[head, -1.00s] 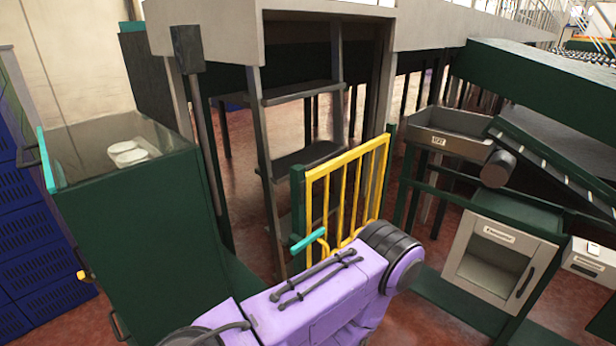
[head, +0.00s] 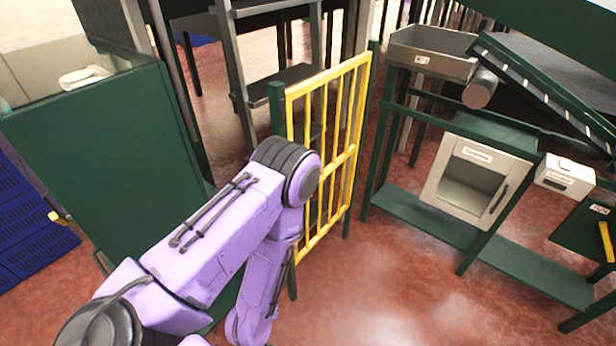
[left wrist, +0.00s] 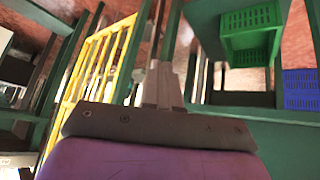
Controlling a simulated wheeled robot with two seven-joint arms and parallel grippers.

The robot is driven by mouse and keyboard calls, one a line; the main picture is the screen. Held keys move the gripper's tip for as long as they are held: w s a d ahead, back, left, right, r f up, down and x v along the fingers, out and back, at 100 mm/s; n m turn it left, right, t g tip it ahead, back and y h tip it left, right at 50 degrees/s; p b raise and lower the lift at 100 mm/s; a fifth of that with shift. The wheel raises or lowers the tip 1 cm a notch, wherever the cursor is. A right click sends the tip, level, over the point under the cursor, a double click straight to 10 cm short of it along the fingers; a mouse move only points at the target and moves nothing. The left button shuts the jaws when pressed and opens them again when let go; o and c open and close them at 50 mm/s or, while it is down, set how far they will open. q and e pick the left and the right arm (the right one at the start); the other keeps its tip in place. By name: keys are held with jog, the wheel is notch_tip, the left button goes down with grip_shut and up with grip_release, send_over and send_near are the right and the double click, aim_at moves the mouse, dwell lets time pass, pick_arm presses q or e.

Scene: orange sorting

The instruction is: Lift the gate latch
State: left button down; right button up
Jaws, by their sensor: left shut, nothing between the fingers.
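The yellow barred gate (head: 352,130) stands upright between green posts in the middle of the head view. It also shows at the left of the left wrist view (left wrist: 98,62). The latch cannot be made out in either view now; my purple left arm covers the gate's lower left part in the head view. My left gripper (left wrist: 163,88) shows in the left wrist view with its grey fingers together and nothing between them. It appears beside the gate, but the distance is unclear. It is not visible in the head view. My right gripper is not in view.
A tall green cabinet (head: 110,150) stands left of the gate. A green bench (head: 430,218) with a grey-framed box (head: 478,150) stands at the right. A green crate (left wrist: 250,32) and a blue crate (left wrist: 302,88) show in the left wrist view. Red floor lies open at lower right.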

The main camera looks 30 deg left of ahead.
pick_arm(q)
jog(key=w+a+f+n+t+y+b, duration=0.1)
jog(key=w+f+n+t+b, duration=0.15)
jog(key=w+f+b, duration=0.55)
jog(key=w+a+r+n+t+y+b, duration=0.1)
jog(key=w+r+n+t+y+b, duration=0.35)
jog(key=w, duration=0.55)
jog(key=w+r+n+t+y+b, duration=0.1)
jog(key=w+r+n+t+b, duration=0.15)
jog(key=w+n+b, duration=0.55)
jog(key=w+d+r+n+g+y+b, duration=0.2)
jog(key=r+n+g+y+b, duration=0.4)
jog(key=n, duration=0.8)
jog(key=w+d+r+n+g+y+b, duration=0.1)
jog(key=w+r+n+g+y+b, duration=0.1)
jog(key=r+n+g+y+b, duration=0.4)
jog(key=n+g+y+b, duration=0.1)
jog(key=n+y+b, duration=0.3)
jog(key=n, duration=0.5)
jog(key=shift+w+d+r+g+b, duration=0.2)
jog(key=shift+d+g+b, duration=0.2)
jog(key=shift+b, duration=0.3)
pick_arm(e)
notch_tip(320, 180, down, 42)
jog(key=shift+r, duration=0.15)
pick_arm(q)
jog(key=shift+a, duration=0.1)
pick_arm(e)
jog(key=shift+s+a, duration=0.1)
